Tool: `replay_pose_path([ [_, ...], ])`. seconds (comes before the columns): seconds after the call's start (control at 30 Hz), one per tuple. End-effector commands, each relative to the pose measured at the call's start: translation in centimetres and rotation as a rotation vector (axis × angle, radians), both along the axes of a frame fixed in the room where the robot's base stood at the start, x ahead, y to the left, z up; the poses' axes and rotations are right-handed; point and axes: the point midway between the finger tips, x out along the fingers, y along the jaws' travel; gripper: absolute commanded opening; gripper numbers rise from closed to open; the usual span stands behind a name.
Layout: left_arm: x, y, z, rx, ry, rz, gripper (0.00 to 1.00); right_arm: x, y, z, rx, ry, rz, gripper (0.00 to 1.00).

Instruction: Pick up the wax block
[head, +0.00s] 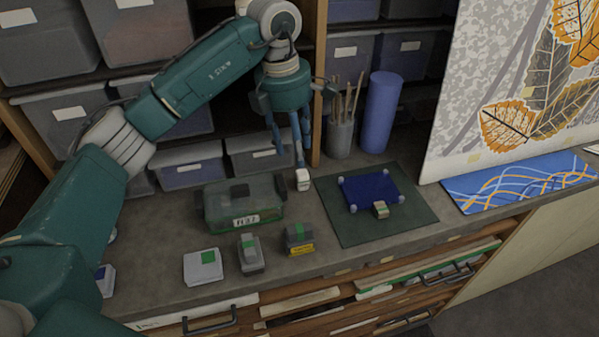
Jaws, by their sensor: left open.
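My left gripper (290,155) points down just above and slightly left of this block. Its blue fingers are apart, with nothing seen between them. One fingertip comes close to the block's top; I cannot tell whether it touches. My right gripper is not in view.
A clear green box (242,203) stands close to the block's left. A dark green mat (345,230) with a blue pad (368,187) lies to the right. Small blocks (299,239) line the front. A brush cup (340,138) and blue cylinder (382,112) stand behind.

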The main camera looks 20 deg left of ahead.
Motion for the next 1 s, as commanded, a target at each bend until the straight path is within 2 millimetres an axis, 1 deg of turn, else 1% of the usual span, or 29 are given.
replay_pose_path([
  [0.23,0.1,-0.5,-2.3,0.0,0.005,0.0,0.44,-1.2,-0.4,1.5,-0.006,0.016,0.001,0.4],
  [0.4,0.1,-1.3,-4.6,-0.001,0.008,-0.002,0.44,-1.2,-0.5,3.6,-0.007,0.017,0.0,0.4],
  [0.5,0.3,-1.4,-6.2,0.0,0.005,0.0,0.44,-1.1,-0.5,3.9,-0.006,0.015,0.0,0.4],
  [0.63,0.4,-1.4,-7.0,0.001,0.002,0.0,0.44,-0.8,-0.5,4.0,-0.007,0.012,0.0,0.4],
  [0.83,0.4,-1.4,-7.2,0.002,0.001,0.0,0.44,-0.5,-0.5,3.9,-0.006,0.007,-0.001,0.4],
  [0.9,0.5,-1.4,-7.1,0.002,0.001,0.0,0.3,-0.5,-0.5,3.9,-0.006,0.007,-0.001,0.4],
  [0.97,0.5,-1.4,-7.1,0.001,0.001,0.0,0.18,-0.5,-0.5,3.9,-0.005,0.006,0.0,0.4],
  [1.0,0.5,-1.4,-7.1,0.001,0.001,0.0,0.1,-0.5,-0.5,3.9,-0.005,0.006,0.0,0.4],
])
